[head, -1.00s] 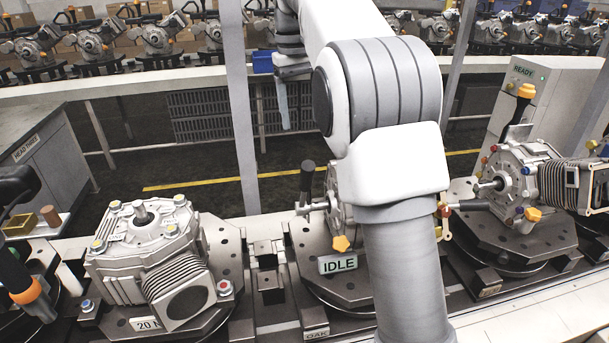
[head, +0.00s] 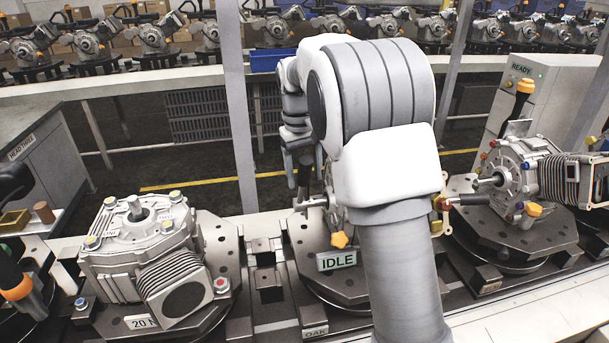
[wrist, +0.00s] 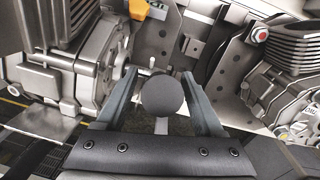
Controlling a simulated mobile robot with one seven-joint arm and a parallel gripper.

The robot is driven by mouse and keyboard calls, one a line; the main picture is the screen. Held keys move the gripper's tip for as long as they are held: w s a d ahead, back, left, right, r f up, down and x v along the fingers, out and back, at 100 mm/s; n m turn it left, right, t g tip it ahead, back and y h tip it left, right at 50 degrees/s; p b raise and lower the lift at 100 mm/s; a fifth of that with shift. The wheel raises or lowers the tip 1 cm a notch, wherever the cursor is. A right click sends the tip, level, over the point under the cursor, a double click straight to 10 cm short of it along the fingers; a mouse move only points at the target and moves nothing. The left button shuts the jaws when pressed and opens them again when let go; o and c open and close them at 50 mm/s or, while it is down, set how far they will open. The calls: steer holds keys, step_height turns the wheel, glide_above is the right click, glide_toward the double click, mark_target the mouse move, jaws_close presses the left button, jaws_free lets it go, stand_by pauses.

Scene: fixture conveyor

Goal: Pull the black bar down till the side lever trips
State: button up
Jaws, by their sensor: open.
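The black bar (head: 304,178) stands upright on the middle fixture, left of my arm in the head view. My gripper (head: 303,160) is above and around its top, pointing down. In the wrist view the bar's round dark end (wrist: 162,96) sits between the two fingers of my open gripper (wrist: 158,72), with a gap on each side. A silver rod (head: 313,204) sticks out to the left by the bar's foot; I cannot tell whether it is the side lever. My arm hides much of this fixture.
The middle fixture carries an "IDLE" sign (head: 338,260). A gearbox (head: 140,250) stands on the left plate, another (head: 515,170) on the right one. A grey post (head: 238,120) rises just left of my gripper. A "READY" cabinet (head: 550,90) stands at right.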

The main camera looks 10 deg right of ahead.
steer(key=shift+f, duration=0.2)
jaws_close()
stand_by(0.3)
stand_by(1.1)
